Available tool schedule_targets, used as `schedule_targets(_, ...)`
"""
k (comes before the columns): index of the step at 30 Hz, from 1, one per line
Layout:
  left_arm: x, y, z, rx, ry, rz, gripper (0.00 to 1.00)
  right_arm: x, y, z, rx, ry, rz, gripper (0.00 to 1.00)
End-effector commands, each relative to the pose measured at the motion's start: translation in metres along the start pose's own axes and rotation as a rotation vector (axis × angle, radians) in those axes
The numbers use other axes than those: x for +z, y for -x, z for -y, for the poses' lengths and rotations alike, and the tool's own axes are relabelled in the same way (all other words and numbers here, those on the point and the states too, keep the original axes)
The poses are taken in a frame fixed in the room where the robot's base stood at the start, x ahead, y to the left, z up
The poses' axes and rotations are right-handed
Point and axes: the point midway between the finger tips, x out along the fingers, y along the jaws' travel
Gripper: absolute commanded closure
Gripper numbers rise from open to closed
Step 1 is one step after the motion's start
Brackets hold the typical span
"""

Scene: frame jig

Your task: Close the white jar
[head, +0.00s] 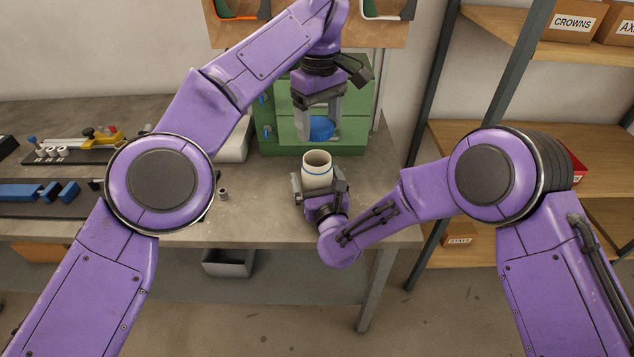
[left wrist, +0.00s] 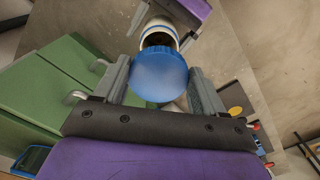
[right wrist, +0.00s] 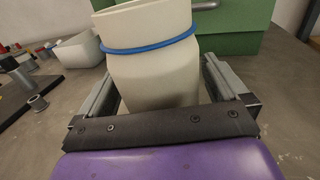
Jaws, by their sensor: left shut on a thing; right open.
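The white jar (head: 317,172) stands upright on the grey bench with its mouth open and a blue ring below the rim. It also fills the middle of the right wrist view (right wrist: 155,65). My right gripper (head: 318,184) is open, low at the bench, with its fingers on either side of the jar. My left gripper (head: 319,125) points down above and slightly behind the jar. It is shut on the blue lid (head: 320,129), which also shows between its fingers in the left wrist view (left wrist: 159,75). The lid is apart from the jar's mouth.
A green cabinet (head: 350,130) stands right behind the jar. A white bin (head: 234,145) is left of it. A small metal spool (head: 223,194) lies on the bench (head: 265,215), left of the jar.

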Motion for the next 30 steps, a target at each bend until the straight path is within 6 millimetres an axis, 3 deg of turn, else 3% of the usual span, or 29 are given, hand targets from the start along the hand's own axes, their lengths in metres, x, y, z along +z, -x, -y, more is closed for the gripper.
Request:
schedule_targets(8,0.0,0.0,0.0,0.0,0.0,0.0,0.57,0.0,-0.002,0.0,0.0,0.0,0.0,0.0)
schedule_targets(11,0.0,0.0,0.0,0.0,0.0,0.0,0.57,0.0,-0.002,0.0,0.0,0.0,0.0,0.26)
schedule_targets(15,0.0,0.0,0.0,0.0,0.0,0.0,0.57,0.0,-0.002,0.0,0.0,0.0,0.0,0.72)
schedule_targets(16,0.0,0.0,0.0,0.0,0.0,0.0,0.57,0.0,-0.002,0.0,0.0,0.0,0.0,0.77)
schedule_targets(30,0.001,-0.05,0.0,0.002,0.0,0.002,0.57,0.0,-0.002,0.0,0.0,0.001,0.0,0.77)
